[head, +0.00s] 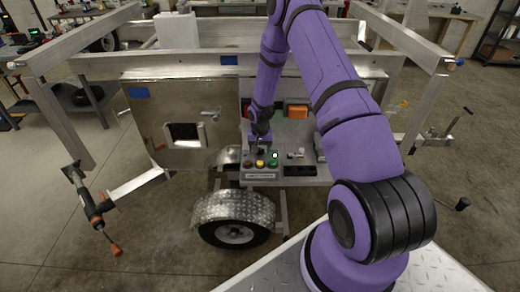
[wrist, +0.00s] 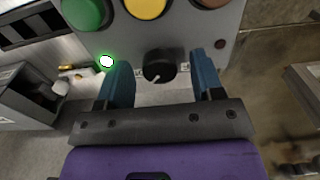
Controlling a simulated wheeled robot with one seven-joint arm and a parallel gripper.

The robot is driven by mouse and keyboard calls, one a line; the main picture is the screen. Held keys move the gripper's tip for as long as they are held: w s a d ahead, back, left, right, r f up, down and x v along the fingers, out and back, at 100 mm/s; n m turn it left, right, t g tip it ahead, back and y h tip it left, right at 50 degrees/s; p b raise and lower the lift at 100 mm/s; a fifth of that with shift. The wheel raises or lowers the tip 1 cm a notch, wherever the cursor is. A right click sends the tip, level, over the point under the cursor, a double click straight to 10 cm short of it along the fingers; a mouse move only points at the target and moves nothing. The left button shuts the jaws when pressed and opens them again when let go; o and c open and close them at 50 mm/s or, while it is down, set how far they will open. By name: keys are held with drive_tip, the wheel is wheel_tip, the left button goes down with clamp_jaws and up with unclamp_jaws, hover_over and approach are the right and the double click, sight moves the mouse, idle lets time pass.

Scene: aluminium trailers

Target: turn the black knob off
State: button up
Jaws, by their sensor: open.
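The black knob (wrist: 160,66) sits on a grey control panel (wrist: 225,50) in the wrist view. A short pale mark shows on its lower part, and small labels flank it. My gripper (wrist: 162,72) is open, with one blue finger on each side of the knob and a visible gap to each. I cannot tell how deep the fingers reach. A white indicator with a green glow (wrist: 107,62) is lit near the left finger. In the head view my gripper (head: 260,139) is over the panel and hides the knob.
Green (wrist: 86,12), yellow (wrist: 146,6) and brown-red buttons line the panel beside the knob. In the head view the panel is on an aluminium trailer above a wheel (head: 233,232) with a fender. An orange box (head: 298,111) stands behind, right of my gripper.

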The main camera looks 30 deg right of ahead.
drive_tip(key=shift+c, duration=0.4)
drive_tip(key=c, duration=0.8)
drive_tip(key=shift+c, duration=0.2)
drive_tip(key=shift+n, duration=0.3)
drive_tip(key=n, duration=0.3)
drive_tip(key=shift+n, duration=0.3)
drive_tip(key=n, duration=0.4)
drive_tip(key=shift+n, duration=0.3)
drive_tip(key=n, duration=0.4)
drive_tip(key=shift+n, duration=2.5)
